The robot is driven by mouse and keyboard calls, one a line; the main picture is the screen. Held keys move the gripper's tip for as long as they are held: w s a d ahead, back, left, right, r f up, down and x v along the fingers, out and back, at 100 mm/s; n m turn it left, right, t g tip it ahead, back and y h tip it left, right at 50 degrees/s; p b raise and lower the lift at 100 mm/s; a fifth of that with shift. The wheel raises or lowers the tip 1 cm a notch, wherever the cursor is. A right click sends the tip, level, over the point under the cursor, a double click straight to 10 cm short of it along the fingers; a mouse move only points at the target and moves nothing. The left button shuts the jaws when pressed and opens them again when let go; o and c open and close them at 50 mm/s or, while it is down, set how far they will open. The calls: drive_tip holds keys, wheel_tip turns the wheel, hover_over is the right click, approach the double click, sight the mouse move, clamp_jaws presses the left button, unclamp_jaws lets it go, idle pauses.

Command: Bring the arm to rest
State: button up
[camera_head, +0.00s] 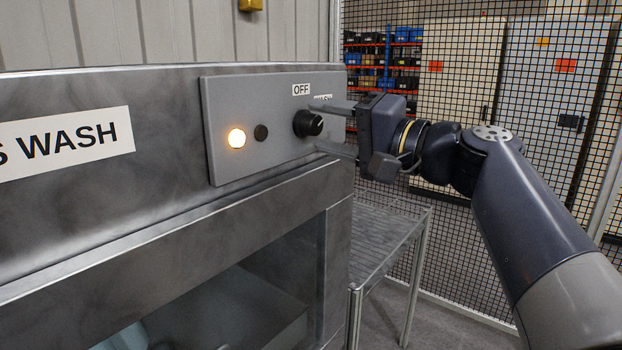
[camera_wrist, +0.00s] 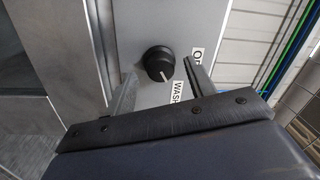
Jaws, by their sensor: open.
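My gripper (camera_head: 334,128) is open in front of the grey control panel (camera_head: 225,130) of the wash machine. Its two fingers reach toward the black rotary knob (camera_head: 308,124), one above and one below it in the head view. In the wrist view the knob (camera_wrist: 159,64) sits between and beyond the fingertips (camera_wrist: 160,75), with a visible gap on both sides. The knob's white mark points toward the WASH label (camera_wrist: 178,92). The OFF label (camera_head: 301,89) is above the knob. My arm extends in from the right.
A lit round lamp (camera_head: 237,138) and a small dark button (camera_head: 261,132) are on the panel. A metal roller table (camera_head: 385,235) stands below my gripper. A black mesh fence (camera_head: 465,70) is behind, with shelves and cabinets beyond it.

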drive_tip(key=r+b+v, duration=0.1)
drive_tip(key=b+v, duration=0.1)
drive_tip(key=v, duration=0.8)
drive_tip(key=p+x, duration=0.1)
drive_tip(key=x, duration=0.2)
drive_tip(key=p+x, duration=0.1)
drive_tip(key=x, duration=0.7)
drive_tip(key=shift+a+f+p, duration=0.2)
drive_tip(key=shift+f+p, duration=0.2)
drive_tip(key=shift+f, duration=0.05)
drive_tip(key=shift+w+f+n, duration=0.1)
drive_tip(key=shift+n, duration=0.3)
drive_tip(key=shift+d+n, duration=0.15)
drive_tip(key=shift+n, duration=0.75)
drive_tip(key=n, duration=0.4)
drive_tip(key=shift+p, duration=0.4)
drive_tip(key=n+p, duration=0.1)
drive_tip(key=n, duration=0.1)
drive_tip(key=n+p, duration=0.1)
drive_tip(key=n, duration=0.1)
drive_tip(key=n+g+p, duration=0.1)
drive_tip(key=n, duration=0.1)
drive_tip(key=shift+r+p, duration=0.25)
drive_tip(key=shift+p, duration=0.05)
drive_tip(key=shift+s+d+f+b, duration=0.2)
drive_tip(key=shift+s+d+b, duration=0.05)
drive_tip(key=shift+d+b, duration=0.2)
drive_tip(key=shift+v, duration=0.75)
drive_tip(key=shift+s+r, duration=0.1)
